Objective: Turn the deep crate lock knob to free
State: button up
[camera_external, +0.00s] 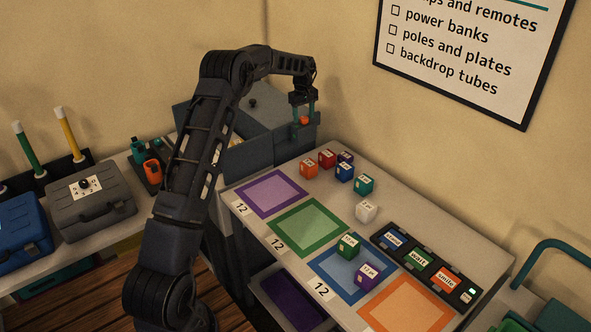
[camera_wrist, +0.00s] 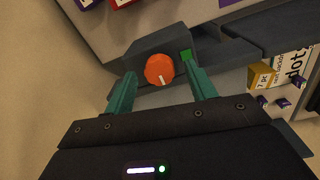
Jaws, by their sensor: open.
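The orange lock knob (camera_wrist: 159,70) is round with a white mark that points toward the bottom of the wrist view. In the external view the orange knob (camera_external: 303,120) shows at the right end of the grey-blue deep crate (camera_external: 250,155). My gripper (camera_external: 304,112) points down there, its teal fingers open. In the wrist view the fingertips (camera_wrist: 160,77) stand on either side of the knob, with a gap on both sides. My arm hides part of the crate.
A table (camera_external: 335,190) to the right carries coloured mats and several small cubes (camera_external: 309,168). A black panel with labelled tiles (camera_external: 425,262) lies at its right. Closed cases (camera_external: 93,207) stand on the left bench. The wall is close behind the crate.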

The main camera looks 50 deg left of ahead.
jog(key=shift+f, duration=0.35)
jog(key=c, duration=1)
